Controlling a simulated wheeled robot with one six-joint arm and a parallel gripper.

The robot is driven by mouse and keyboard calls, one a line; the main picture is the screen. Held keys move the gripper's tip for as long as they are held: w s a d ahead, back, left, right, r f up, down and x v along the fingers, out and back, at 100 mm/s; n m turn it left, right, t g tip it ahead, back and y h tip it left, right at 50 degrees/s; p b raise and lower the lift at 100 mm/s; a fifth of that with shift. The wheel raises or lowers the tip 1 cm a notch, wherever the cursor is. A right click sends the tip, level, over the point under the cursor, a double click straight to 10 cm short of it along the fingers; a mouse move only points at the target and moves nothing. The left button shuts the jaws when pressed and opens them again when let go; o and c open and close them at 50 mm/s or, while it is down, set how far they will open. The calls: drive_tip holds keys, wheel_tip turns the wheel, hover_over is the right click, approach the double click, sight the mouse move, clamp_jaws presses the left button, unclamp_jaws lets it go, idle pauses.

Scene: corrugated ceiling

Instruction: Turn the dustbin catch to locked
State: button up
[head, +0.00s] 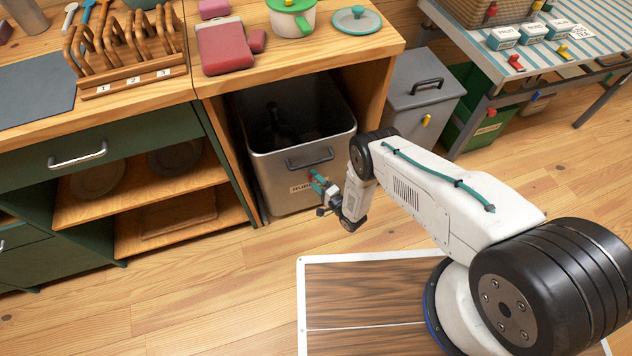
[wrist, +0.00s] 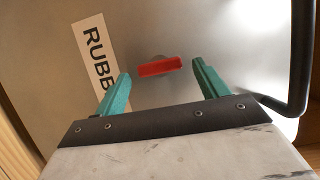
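The dustbin (head: 270,185) is a grey bin with a dark handle, standing under the wooden counter; its label is partly hidden in both views. In the wrist view its catch (wrist: 160,67) is a red bar on the bin's face, lying across the picture, roughly at right angles to the label's line of text. My gripper (wrist: 161,74) is open, its teal fingertips beyond the bar's two ends with a gap at each side. Whether the tips reach past the bar in depth I cannot tell. In the head view my gripper (head: 318,183) is at the bin's front, below the handle.
A grey lidded bin (head: 410,105) with a yellow catch stands to the right of the counter. A green crate (head: 485,125) is under the striped table. The dustbin's handle (wrist: 299,70) is at the right of the wrist view. Wooden floor in front is clear.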

drive_tip(key=shift+s, duration=0.1)
drive_tip(key=v, duration=0.7)
drive_tip(key=shift+s+d, duration=0.25)
